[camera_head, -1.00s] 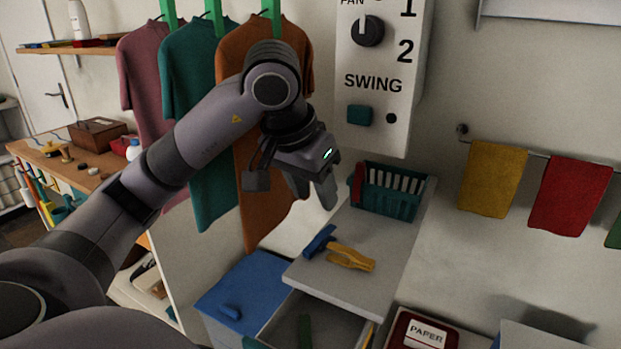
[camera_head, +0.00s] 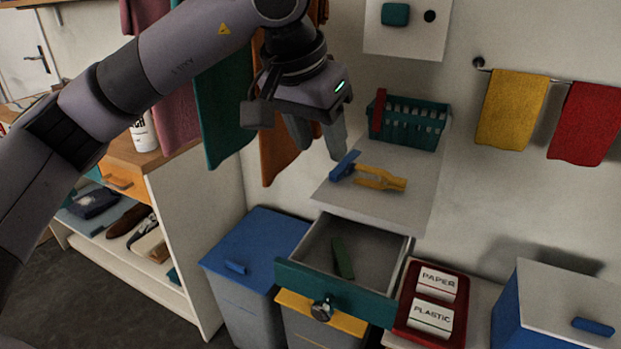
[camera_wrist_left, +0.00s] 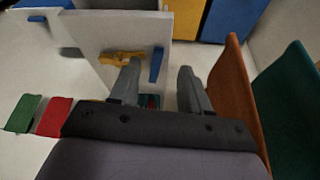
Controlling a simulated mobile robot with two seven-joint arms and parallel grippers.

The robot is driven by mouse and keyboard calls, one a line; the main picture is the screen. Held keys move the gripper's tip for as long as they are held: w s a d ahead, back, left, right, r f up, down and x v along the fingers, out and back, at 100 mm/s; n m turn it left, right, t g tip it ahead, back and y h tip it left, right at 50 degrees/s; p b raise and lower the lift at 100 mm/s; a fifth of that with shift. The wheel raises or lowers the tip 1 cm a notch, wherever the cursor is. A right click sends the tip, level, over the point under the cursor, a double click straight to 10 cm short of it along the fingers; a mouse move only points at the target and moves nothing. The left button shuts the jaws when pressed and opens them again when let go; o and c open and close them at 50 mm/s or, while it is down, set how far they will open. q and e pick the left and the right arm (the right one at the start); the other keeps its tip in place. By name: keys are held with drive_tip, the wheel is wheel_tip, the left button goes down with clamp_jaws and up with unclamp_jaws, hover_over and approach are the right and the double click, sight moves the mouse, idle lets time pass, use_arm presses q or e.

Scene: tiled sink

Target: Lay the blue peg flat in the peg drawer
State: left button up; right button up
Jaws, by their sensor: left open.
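The blue peg (camera_head: 345,165) lies on the light shelf top, its end touching or nearly touching a yellow peg (camera_head: 382,180). The blue peg (camera_wrist_left: 156,65) and yellow peg (camera_wrist_left: 121,57) also show in the left wrist view. My left gripper (camera_head: 322,147) is open and empty, just above and left of the blue peg. In the wrist view its fingers (camera_wrist_left: 160,78) are apart, with the blue peg beyond them. The peg drawer (camera_head: 322,234), with a teal front, is pulled open below the shelf top. A green peg (camera_head: 343,258) lies inside it. My right gripper is not in view.
A teal basket (camera_head: 412,125) stands at the back of the shelf top. Hanging shirts (camera_head: 225,110) are close behind my left arm. A blue-lidded bin (camera_head: 262,240) is left of the drawer; a red tray with paper and plastic labels (camera_head: 408,318) is right of it.

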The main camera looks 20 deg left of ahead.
sight(333, 178)
use_arm(q)
drive_tip(key=x, duration=0.7)
drive_tip(key=shift+w+p, duration=0.3)
clamp_jaws()
